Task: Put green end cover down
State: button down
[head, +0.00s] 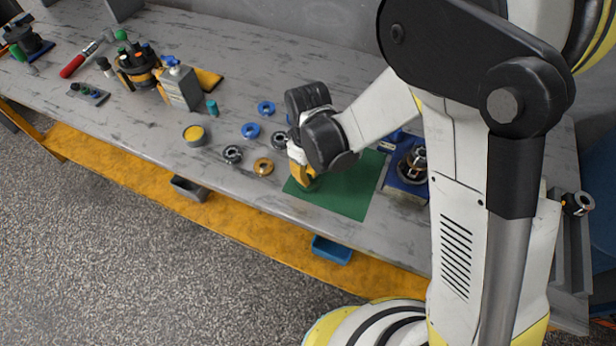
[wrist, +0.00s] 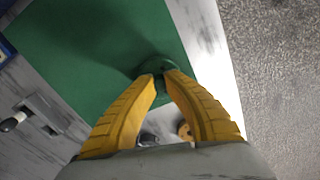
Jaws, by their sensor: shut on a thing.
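My gripper (wrist: 160,88) has yellow fingers that are shut on the green end cover (wrist: 156,68). In the wrist view the cover shows at the fingertips, over the edge of the green mat (wrist: 80,40). In the head view my gripper (head: 302,181) is low over the left part of the green mat (head: 350,190), and a bit of green shows at its tips. The green cover blends with the mat, so I cannot tell whether it touches the mat.
Left of the mat lie an orange ring (head: 263,166), a dark ring (head: 233,154) and blue rings (head: 251,130). A blue fixture (head: 405,187) holding a dark part stands right of the mat. The bench's front edge is close to the mat. The mat's middle is clear.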

jog(key=shift+f, duration=0.15)
jog(key=c, duration=1.6)
grip_release()
jog(key=shift+o, duration=0.2)
jog(key=shift+r, duration=0.2)
